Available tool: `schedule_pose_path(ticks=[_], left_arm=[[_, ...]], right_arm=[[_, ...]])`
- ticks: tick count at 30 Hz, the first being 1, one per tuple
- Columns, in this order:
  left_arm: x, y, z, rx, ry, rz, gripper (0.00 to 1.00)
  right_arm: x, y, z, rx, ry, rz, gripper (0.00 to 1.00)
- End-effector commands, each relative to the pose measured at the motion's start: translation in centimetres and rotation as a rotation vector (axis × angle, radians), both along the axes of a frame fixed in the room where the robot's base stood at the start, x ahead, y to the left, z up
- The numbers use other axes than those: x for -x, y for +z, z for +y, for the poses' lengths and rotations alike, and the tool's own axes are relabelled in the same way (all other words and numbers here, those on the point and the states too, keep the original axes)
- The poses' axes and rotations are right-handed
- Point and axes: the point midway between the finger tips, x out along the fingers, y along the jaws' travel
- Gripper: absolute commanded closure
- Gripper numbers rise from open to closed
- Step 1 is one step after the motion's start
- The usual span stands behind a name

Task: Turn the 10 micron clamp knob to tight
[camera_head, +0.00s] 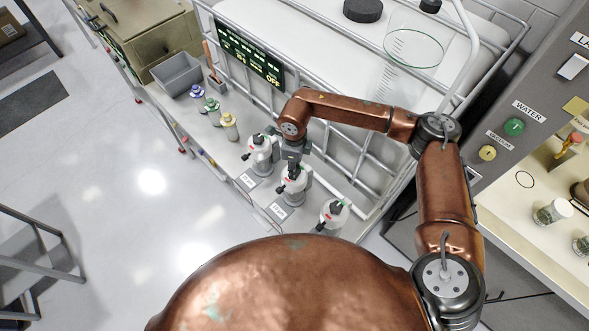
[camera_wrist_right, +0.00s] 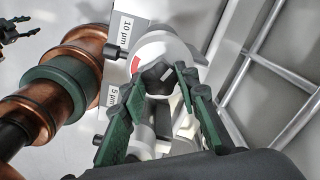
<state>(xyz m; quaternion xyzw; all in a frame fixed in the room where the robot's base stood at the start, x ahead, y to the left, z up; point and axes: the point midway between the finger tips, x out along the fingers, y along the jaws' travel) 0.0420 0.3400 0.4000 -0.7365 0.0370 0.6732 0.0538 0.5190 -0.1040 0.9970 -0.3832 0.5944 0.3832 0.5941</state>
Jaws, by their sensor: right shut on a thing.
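Three white filter housings stand in a row on the shelf in the head view. The middle housing (camera_head: 295,184) is under my right gripper (camera_head: 292,167). In the wrist view a "10 µm" label (camera_wrist_right: 125,33) is beside the gripped white housing (camera_wrist_right: 160,49), which has a red mark on its cap. The dark clamp knob (camera_wrist_right: 159,77) on it sits between the green-padded fingers of my right gripper (camera_wrist_right: 160,88), which is shut on it. A white line shows on the knob. My left gripper (camera_wrist_right: 24,29) shows at the wrist view's upper left, apart from everything, its fingers apart.
The other housings, at the left (camera_head: 262,153) and right (camera_head: 333,214), stand close to the gripped one. Metal rails (camera_head: 350,150) run behind them. Small bottles (camera_head: 213,110) and a grey bin (camera_head: 177,75) are further left.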

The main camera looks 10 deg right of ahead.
Motion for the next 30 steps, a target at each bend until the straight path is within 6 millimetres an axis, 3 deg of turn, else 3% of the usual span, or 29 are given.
schedule_pose_path(ticks=[12,30], left_arm=[[0.2,-1.8,0.0,0.001,0.0,0.003,0.6],[0.3,-2.9,0.0,0.0,0.0,0.006,0.6]], right_arm=[[0.0,-0.1,0.0,-0.002,-0.394,-0.001,0.96],[-0.1,0.1,0.0,-0.001,-0.943,-0.002,0.96]])
